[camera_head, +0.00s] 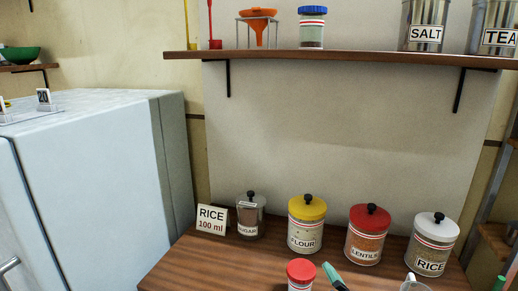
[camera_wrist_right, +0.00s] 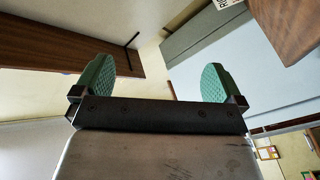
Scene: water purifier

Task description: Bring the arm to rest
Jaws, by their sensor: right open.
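My right gripper (camera_wrist_right: 157,82) is open in the right wrist view. Its two green ridged pads stand wide apart, with nothing between them. The pale wall lies beyond the gap, with the brown shelf at upper left and the grey-white fridge (camera_wrist_right: 215,62) at upper right. I cannot make out my right gripper for certain in the head view. A small green tip (camera_head: 499,283) shows at that view's lower right edge, too cut off to identify. My left gripper is in neither view.
Flour (camera_head: 306,225), lentils (camera_head: 367,236), rice (camera_head: 433,245) and sugar (camera_head: 250,217) jars stand on the wooden counter (camera_head: 195,262). A red-lidded jar (camera_head: 300,272) and a teal-and-black object (camera_head: 333,276) are nearer. A shelf (camera_head: 340,59) hangs above; the fridge (camera_head: 90,170) is left.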

